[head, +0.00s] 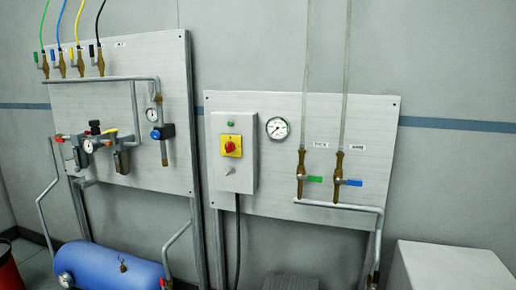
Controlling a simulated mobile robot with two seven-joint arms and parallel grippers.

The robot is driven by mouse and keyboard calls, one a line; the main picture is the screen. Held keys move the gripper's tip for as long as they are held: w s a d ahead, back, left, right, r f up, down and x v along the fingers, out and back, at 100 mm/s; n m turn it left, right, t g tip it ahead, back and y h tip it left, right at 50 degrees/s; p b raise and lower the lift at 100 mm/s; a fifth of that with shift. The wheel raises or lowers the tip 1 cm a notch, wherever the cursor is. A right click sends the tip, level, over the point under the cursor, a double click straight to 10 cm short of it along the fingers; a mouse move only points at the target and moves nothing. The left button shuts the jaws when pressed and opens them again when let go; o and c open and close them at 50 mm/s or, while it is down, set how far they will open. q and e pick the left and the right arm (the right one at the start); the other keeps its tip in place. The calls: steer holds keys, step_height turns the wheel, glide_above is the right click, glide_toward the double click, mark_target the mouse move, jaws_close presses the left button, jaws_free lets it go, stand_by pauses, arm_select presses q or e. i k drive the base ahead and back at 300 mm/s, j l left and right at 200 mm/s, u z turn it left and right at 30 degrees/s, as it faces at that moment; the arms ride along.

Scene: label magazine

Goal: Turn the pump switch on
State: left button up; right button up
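The pump switch (230,147) is a red rotary knob on a yellow square plate. It sits on the front of a light grey control box (243,182) fixed to the right-hand panel. The knob's red handle looks roughly upright, but it is too small to tell its exact setting. A green lamp or button (231,123) is above it, and a small latch or key (229,171) is below it. Neither of my grippers shows in the head view.
A round gauge (277,128) is right of the box. Two valves with green (314,179) and blue (352,182) handles are farther right. A blue tank (115,268) stands low left, a white block (450,268) low right. The space before the box looks clear.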

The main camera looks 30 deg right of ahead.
mark_target(230, 146)
steer(key=i+z, duration=0.2)
steer(key=z, duration=0.15)
steer(key=i+z, duration=0.45)
steer(key=z, duration=0.25)
